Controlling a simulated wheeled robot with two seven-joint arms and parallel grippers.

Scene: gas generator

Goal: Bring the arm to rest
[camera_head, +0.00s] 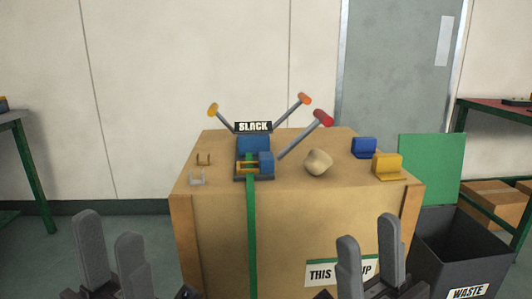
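My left gripper (110,230) is at the bottom left, its two grey fingers pointing up with a gap between them and nothing held. My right gripper (369,234) is at the bottom right, in front of the crate, also with its fingers apart and empty. Both are well short of the objects on the crate top. On the wooden crate (220,230) stands a blue device (253,146) with a black "SLACK" sign (253,127) and several levers with orange and red ends. A green strap (251,230) hangs from it down the crate's front.
A beige lump (318,162), a blue bracket (364,148), a yellow bracket (387,166) and small clips (198,177) lie on the crate. A dark waste bin (462,250) stands at right before a green panel (433,165). Tables stand at both sides; floor at left is clear.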

